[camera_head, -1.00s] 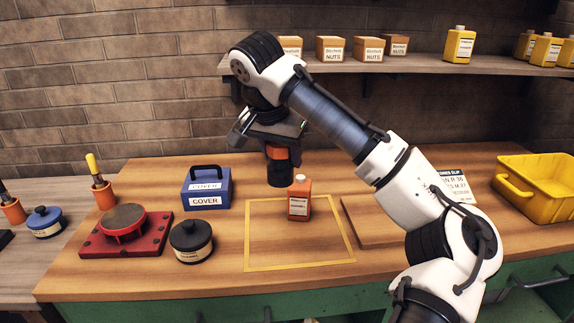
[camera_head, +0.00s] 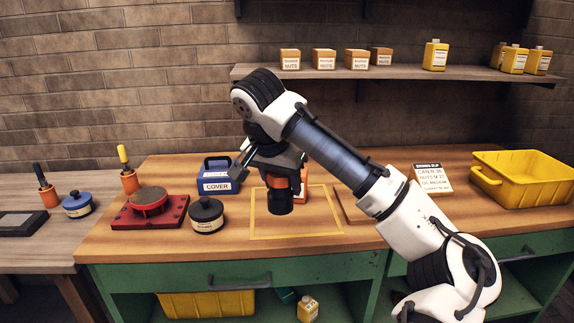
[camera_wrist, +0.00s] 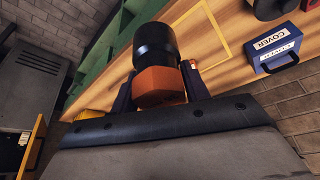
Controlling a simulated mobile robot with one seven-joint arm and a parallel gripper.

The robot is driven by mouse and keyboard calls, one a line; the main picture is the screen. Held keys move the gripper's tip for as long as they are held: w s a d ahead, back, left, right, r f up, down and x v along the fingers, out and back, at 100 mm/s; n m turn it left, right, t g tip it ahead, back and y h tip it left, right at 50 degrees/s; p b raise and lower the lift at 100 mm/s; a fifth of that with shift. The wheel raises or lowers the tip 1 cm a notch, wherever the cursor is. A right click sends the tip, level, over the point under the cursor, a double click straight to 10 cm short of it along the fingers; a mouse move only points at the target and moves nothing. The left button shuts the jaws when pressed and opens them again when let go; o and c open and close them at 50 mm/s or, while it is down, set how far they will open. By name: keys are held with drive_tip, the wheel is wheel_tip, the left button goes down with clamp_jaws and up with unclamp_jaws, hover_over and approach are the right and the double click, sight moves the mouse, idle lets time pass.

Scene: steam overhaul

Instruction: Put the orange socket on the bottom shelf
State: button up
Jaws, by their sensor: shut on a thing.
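The socket (camera_head: 281,199) is a black cylinder with an orange hexagonal end. My gripper (camera_head: 279,173) is shut on its orange end, and the black part hangs down. In the head view it hangs in front of the left part of the yellow taped square (camera_head: 300,237). It appears clear of the bench top, though the gap is hard to judge. In the wrist view the orange end (camera_wrist: 158,86) sits between the fingers. An open shelf space (camera_head: 240,304) lies under the bench, and a wall shelf (camera_head: 400,74) runs above it.
An orange bottle (camera_head: 303,186) stands partly hidden behind the socket. A blue COVER box (camera_head: 216,183), black tin (camera_head: 206,214) and red fixture (camera_head: 150,207) stand left. A yellow bin (camera_head: 205,304) and yellow bottle (camera_head: 308,309) occupy the space below. A yellow tray (camera_head: 525,180) is at right.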

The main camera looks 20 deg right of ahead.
sight(270, 202)
drive_tip(key=shift+n, duration=0.3)
drive_tip(key=f, duration=0.2)
drive_tip(key=a+f, duration=0.1)
drive_tip(key=f, duration=0.2)
drive_tip(key=w+a+f, duration=0.1)
drive_tip(key=f, duration=0.1)
drive_tip(key=shift+f, duration=0.15)
drive_tip(key=a+f+n, duration=0.1)
drive_tip(key=a+f, duration=0.5)
drive_tip(key=f, duration=1)
drive_tip(key=s+a+f+n+y, duration=0.1)
drive_tip(key=a+f, duration=0.5)
drive_tip(key=f, duration=1.1)
drive_tip(key=s+a+f+n+t+y, duration=0.1)
drive_tip(key=a+f+n, duration=0.2)
drive_tip(key=f, duration=1.4)
drive_tip(key=shift+a+f, duration=0.2)
drive_tip(key=shift+a, duration=1.2)
drive_tip(key=shift+d, duration=0.1)
